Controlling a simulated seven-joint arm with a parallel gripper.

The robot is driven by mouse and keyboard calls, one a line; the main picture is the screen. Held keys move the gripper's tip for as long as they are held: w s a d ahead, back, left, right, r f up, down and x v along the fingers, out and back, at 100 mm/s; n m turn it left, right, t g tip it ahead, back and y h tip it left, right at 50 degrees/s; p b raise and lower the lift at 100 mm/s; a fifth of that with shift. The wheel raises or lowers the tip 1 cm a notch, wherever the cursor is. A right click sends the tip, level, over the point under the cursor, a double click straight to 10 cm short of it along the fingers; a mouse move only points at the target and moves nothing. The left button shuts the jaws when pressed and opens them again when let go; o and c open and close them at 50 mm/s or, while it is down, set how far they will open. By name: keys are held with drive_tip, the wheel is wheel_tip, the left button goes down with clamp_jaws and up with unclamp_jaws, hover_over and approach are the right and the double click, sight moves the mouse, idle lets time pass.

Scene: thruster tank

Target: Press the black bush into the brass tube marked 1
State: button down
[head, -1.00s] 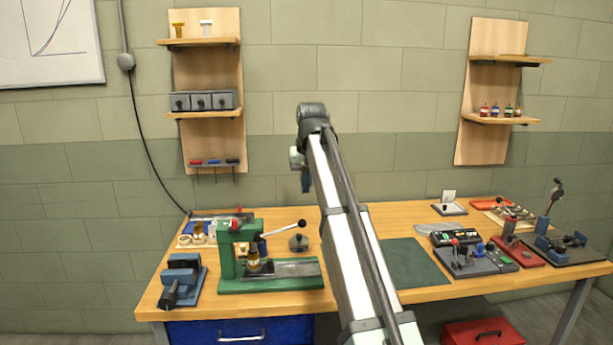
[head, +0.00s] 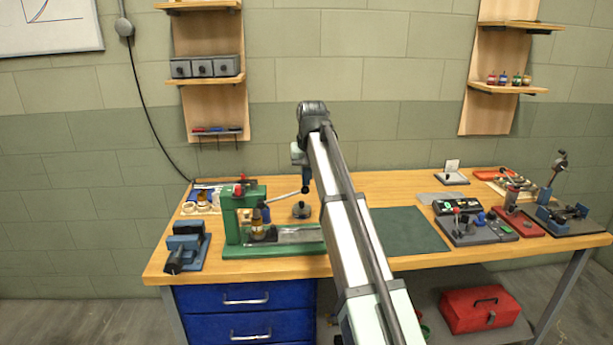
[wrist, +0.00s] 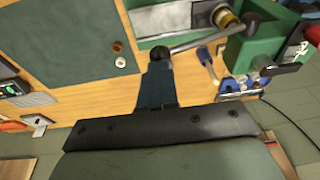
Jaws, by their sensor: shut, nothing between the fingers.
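A green press (head: 231,222) stands at the left of the bench. Its lever (head: 287,194) slopes up to the right and ends in a dark ball knob. A brass tube (head: 257,235) stands upright under the ram, with something dark above it; I cannot tell the bush from the ram, nor read a mark. My gripper (head: 306,186) is shut and empty, with its fingertips at the lever's knob. In the wrist view the fingertips (wrist: 158,72) point at the knob (wrist: 160,53); I cannot tell whether they touch it. The lever (wrist: 200,38) runs from there to the press.
A blue vice (head: 186,247) stands left of the press. A tray of small parts (head: 201,205) is behind the press.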

drive_tip(key=shift+f, duration=0.1)
drive_tip(key=shift+s+d+f, duration=0.15)
drive_tip(key=shift+s+f, duration=0.05)
drive_tip(key=shift+f, duration=0.55)
